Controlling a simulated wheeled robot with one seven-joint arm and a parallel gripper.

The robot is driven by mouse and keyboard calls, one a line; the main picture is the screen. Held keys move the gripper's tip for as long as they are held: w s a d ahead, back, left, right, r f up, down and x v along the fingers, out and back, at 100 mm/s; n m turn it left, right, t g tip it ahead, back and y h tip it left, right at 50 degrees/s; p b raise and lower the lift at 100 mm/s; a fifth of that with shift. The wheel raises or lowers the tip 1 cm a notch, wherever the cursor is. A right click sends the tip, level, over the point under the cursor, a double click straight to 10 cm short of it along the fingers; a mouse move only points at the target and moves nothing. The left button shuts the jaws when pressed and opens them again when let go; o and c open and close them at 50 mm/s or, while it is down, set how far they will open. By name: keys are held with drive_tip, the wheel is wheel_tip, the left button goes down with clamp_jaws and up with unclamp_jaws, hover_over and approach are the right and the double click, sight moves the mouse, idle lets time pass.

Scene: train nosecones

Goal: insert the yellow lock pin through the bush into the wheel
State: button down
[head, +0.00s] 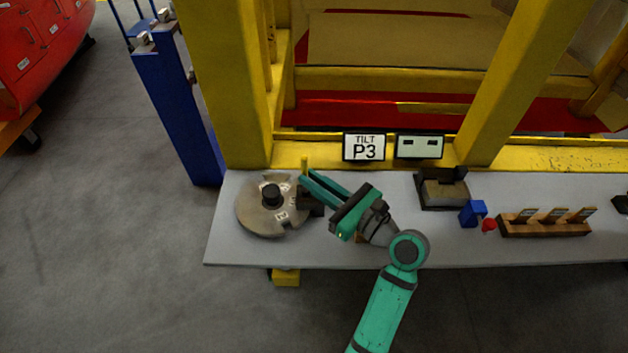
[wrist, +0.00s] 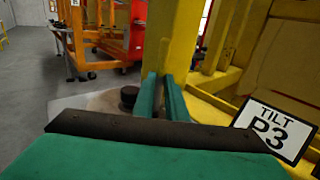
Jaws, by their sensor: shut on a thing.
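The wheel (head: 262,220) is a grey metal disc with a dark hub (head: 271,194) and pale labels, lying at the left of the bench. A dark block, which looks to be the bush (head: 311,207), stands at its right edge. My gripper (head: 306,177) reaches in from the right, its teal fingers shut on the yellow lock pin (head: 304,163). The pin's upper end stands upright above the fingers; its lower end is hidden, so I cannot tell whether it touches the bush. In the wrist view the fingers (wrist: 163,88) are close together, and the hub (wrist: 128,96) shows beyond them.
A "TILT P3" sign (head: 364,147) and another panel (head: 419,147) stand behind the grey bench (head: 235,256). Yellow posts (head: 232,80) rise behind it. A dark fixture (head: 442,190), a blue block (head: 472,213) and a wooden rack (head: 546,227) are to the right.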

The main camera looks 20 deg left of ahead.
sight(314, 200)
drive_tip(key=shift+f, duration=2.45)
drive_tip(key=shift+r, duration=2.15)
drive_tip(key=shift+f, duration=2.3)
idle(1.0)
